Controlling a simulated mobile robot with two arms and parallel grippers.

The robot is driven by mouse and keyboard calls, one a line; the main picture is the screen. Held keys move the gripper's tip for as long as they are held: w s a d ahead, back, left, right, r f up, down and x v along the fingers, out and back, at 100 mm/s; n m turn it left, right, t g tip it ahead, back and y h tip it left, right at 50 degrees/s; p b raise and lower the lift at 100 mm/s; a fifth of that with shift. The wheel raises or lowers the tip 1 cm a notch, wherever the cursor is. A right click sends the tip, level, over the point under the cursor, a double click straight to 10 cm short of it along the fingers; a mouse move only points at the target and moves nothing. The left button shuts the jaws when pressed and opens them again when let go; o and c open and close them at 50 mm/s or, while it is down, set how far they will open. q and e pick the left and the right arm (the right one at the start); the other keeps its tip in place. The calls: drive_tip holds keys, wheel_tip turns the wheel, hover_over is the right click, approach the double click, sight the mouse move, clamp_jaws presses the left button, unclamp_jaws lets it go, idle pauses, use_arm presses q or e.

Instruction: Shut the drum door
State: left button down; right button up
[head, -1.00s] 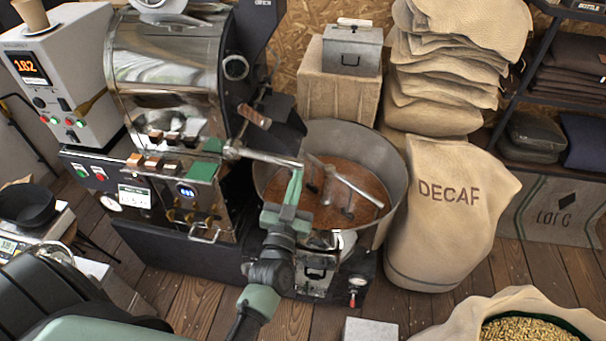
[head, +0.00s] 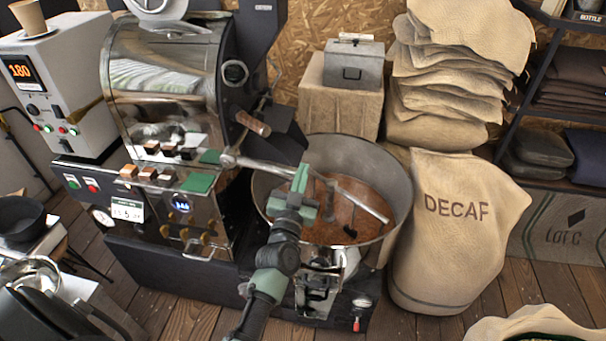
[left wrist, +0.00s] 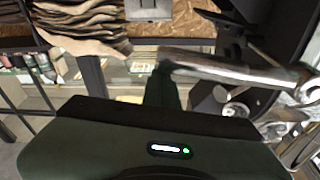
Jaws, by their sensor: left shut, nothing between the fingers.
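The chrome roaster drum (head: 165,75) stands at the left with its front face turned right. A wooden handle (head: 253,123) sticks out from that face, above a black chute (head: 285,140) that leans over the cooling bin. I cannot clearly tell the door's edge or how far it stands open. A steel bar with a round end (head: 229,159) juts from the front toward my gripper. My left gripper (head: 300,179) is shut and empty, over the bin's near left part, close to the bar. In the left wrist view the bar (left wrist: 225,68) passes just beyond the fingers; contact is unclear.
The round cooling bin (head: 398,205) holds brown beans and stirrer arms. A DECAF sack (head: 455,235) stands right of it, with stacked sacks (head: 450,70) behind. A small grey box (head: 353,63) sits at the back. A control unit (head: 75,90) stands at left.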

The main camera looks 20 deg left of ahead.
idle(0.3)
use_arm(q)
drive_tip(key=s+a+f+m+h+b, duration=0.15)
drive_tip(key=a+f+m+b, duration=0.3)
drive_tip(key=f+m, duration=0.65)
drive_tip(key=s+a+f+m+g+h+b, duration=0.1)
drive_tip(key=s+a+f+m+b, duration=0.1)
drive_tip(key=a+f+m+b, duration=0.2)
drive_tip(key=shift+s+a+f+m+h, duration=0.4)
drive_tip(key=shift+a+f+m, duration=1.4)
drive_tip(key=shift+a, duration=2.35)
drive_tip(key=shift+f+n+y, duration=0.25)
drive_tip(key=shift+n, duration=0.05)
